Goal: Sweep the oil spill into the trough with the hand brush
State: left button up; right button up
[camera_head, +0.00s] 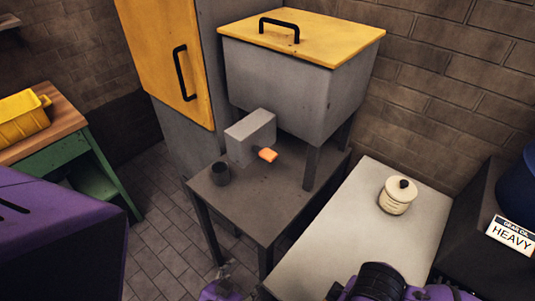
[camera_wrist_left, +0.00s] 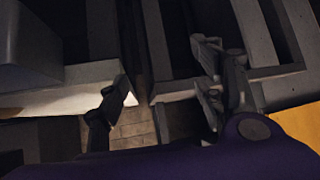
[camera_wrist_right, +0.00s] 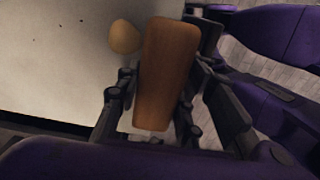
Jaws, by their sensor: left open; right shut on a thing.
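My right gripper (camera_wrist_right: 160,112) is shut on a brown wooden block, which looks like part of the hand brush (camera_wrist_right: 166,70). Its bristles cannot be made out. A small round tan piece (camera_wrist_right: 124,37) lies beside the block; I cannot tell whether it belongs to the brush. Pale surface with small dark specks shows beyond. My left gripper (camera_wrist_left: 165,88) is open and empty, its fingers wide apart. In the head view it shows low in the middle (camera_head: 222,273), in front of the dark table. I cannot make out the oil spill or the trough.
A pale bench (camera_head: 345,235) carries a cream lidded jar (camera_head: 397,196). A yellow-lidded grey bin (camera_head: 275,85) stands behind. Tiled floor is free at left.

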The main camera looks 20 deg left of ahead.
jog(key=w+d, duration=0.1)
jog(key=w, duration=0.4)
jog(key=w+d+f+b, duration=0.1)
jog(key=w+d, duration=0.1)
jog(key=w, duration=0.3)
jog(key=w+d+b, duration=0.1)
jog(key=w, duration=0.5)
jog(key=shift+w+d+f, duration=0.1)
jog(key=shift+d+f, duration=0.05)
jog(key=shift+d, duration=0.2)
notch_tip(320, 180, down, 4)
jog(key=shift+f+b, duration=0.15)
jog(key=shift+b, duration=1.05)
jog(key=shift+f, duration=0.15)
pick_arm(q)
jog(key=s+f+g, duration=0.1)
jog(key=s+f, duration=0.6)
jog(key=f, duration=0.1)
jog(key=shift+a+g, duration=0.4)
pick_arm(e)
jog(key=shift+w, duration=0.1)
pick_arm(q)
jog(key=shift+s+d+f, duration=0.1)
jog(key=shift+d, duration=0.05)
